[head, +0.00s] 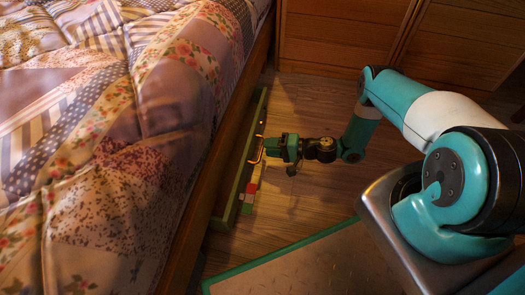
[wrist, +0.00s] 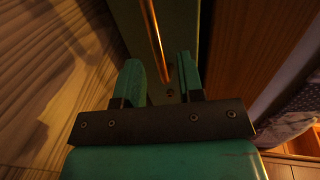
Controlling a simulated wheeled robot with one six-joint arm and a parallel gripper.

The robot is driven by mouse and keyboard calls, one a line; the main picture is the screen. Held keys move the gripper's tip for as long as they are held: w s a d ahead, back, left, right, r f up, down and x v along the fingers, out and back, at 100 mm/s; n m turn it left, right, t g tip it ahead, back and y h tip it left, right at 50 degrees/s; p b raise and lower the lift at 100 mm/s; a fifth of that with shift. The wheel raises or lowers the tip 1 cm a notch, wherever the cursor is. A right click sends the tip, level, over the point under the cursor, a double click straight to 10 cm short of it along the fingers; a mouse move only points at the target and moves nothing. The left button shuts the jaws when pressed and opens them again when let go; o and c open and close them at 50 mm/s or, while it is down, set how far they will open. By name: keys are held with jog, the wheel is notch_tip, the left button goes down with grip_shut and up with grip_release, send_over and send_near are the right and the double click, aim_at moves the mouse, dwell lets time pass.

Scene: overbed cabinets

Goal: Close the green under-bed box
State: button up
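The green under-bed box (head: 233,190) shows as a long narrow green edge along the bed's side, slightly out from under it. How far it stands out is hard to tell. Its brass bar handle (head: 256,151) faces the floor side. My gripper (head: 266,147) is at the handle, pointing toward the box. In the wrist view, my gripper (wrist: 160,80) has its two green fingers apart. The brass handle (wrist: 154,40) runs into the gap between them, in front of the green box face (wrist: 184,25). I cannot tell whether the fingers touch it.
The bed (head: 120,120) with a patchwork quilt fills the left. A small red and pale item (head: 252,188) lies beside the box front, below my gripper. Wooden cabinets (head: 340,30) stand at the back. Wooden floor (head: 300,200) is clear right of the box.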

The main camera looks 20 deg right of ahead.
aim_at(252, 145)
jog(key=shift+b+x, duration=0.5)
jog(key=shift+x, duration=1.05)
jog(key=shift+c, duration=0.2)
grip_shut()
jog(key=shift+r+b+x, duration=0.2)
jog(key=shift+b+x, duration=0.1)
jog(key=shift+x, duration=0.8)
jog(key=shift+r+b+x, duration=0.25)
jog(key=shift+x, duration=0.9)
jog(key=shift+o, duration=0.2)
grip_release()
